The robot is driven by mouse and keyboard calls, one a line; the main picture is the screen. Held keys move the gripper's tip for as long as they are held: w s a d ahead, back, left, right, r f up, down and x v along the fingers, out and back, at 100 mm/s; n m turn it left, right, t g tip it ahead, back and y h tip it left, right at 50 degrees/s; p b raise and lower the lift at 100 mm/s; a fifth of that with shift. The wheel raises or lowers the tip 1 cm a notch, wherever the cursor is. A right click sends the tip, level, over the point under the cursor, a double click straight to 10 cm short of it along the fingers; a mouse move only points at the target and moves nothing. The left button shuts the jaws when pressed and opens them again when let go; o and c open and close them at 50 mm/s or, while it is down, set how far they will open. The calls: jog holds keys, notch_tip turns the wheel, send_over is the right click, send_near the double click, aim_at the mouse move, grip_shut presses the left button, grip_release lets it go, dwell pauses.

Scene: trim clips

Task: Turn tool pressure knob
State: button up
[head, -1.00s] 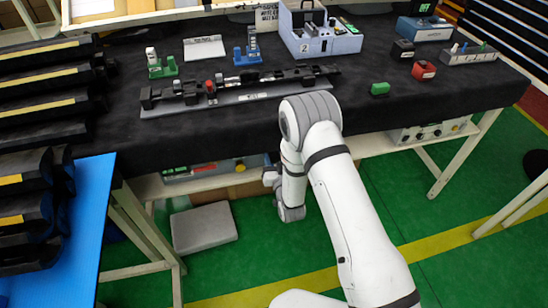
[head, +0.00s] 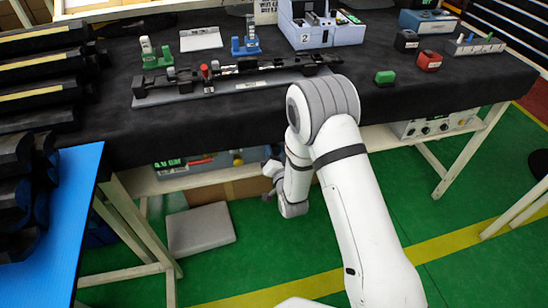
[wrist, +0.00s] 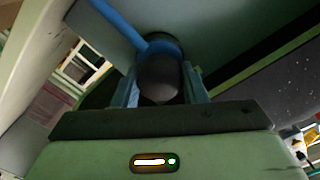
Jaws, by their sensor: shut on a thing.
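In the wrist view, my gripper (wrist: 160,92) is shut on a dark, rounded knob (wrist: 160,76). A blue band and a blue bar (wrist: 118,22) show just behind the knob. I take it to be the pressure knob, but no label is legible. In the head view, a blue-grey unit (head: 220,160) with a green lit display (head: 168,163) and a red part stands on the shelf under the table. My wrist is low by the unit's right end, and the fingertips are hidden or too small to make out there.
The black-covered table (head: 240,110) overhangs the shelf. On it are a long rail fixture (head: 240,85), green and blue clip stands, and a green block (head: 385,77). Another panel with knobs (head: 435,127) is under the table at right. A grey slab (head: 200,230) lies on the floor.

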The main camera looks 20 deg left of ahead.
jog(key=shift+m+b, duration=1.1)
jog(key=shift+b, duration=0.15)
jog(key=o, duration=1)
jog(key=shift+c, duration=0.2)
jog(key=v, duration=0.8)
jog(key=shift+w, duration=0.1)
